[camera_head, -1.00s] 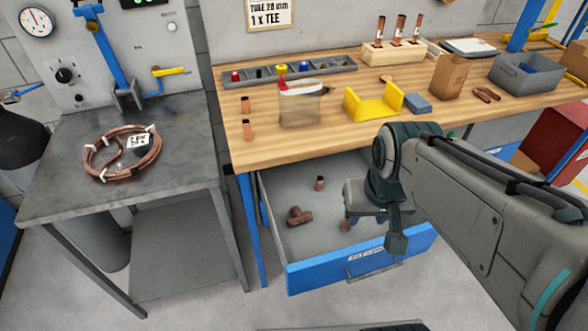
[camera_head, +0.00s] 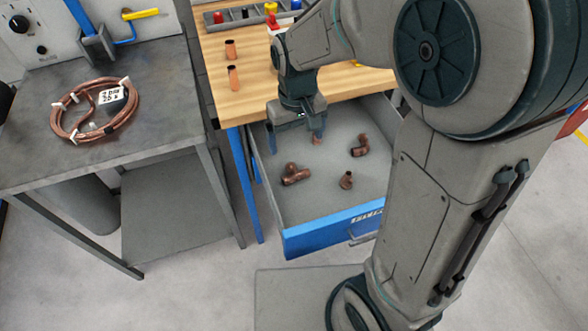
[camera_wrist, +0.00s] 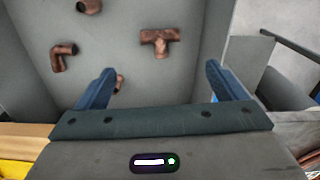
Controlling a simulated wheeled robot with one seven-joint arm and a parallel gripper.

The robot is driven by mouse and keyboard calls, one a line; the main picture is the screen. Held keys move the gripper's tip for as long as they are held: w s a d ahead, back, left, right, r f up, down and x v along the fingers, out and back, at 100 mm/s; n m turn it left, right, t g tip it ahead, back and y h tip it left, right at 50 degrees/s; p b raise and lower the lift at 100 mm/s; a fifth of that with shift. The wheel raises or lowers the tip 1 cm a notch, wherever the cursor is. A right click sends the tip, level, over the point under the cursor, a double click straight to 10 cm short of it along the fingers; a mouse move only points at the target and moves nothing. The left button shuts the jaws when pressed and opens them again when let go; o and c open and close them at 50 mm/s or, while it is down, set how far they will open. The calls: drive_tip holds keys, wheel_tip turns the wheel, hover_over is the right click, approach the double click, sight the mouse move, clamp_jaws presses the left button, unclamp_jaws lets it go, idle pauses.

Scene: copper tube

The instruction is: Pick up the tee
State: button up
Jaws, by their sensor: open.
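The copper tee (camera_head: 295,175) lies in the open drawer, toward its left side. In the wrist view the tee (camera_wrist: 160,40) lies beyond my fingertips, a little right of the middle and apart from them. My gripper (camera_head: 297,136) is open and empty, pointing down at the back of the drawer, behind the tee. In the wrist view my gripper (camera_wrist: 160,70) has its two blue fingers spread wide.
The drawer (camera_head: 318,222) also holds a copper elbow (camera_head: 360,147), a short fitting (camera_head: 346,181) and another small fitting (camera_head: 316,140) by one finger. The wooden workbench (camera_head: 262,96) overhangs behind. A metal table (camera_head: 165,115) with a copper coil (camera_head: 72,123) stands left.

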sight(296, 175)
wheel_tip(296, 175, down, 14)
drive_tip(key=shift+r+b, duration=0.15)
drive_tip(key=shift+b, duration=0.45)
drive_tip(key=c, duration=1.1)
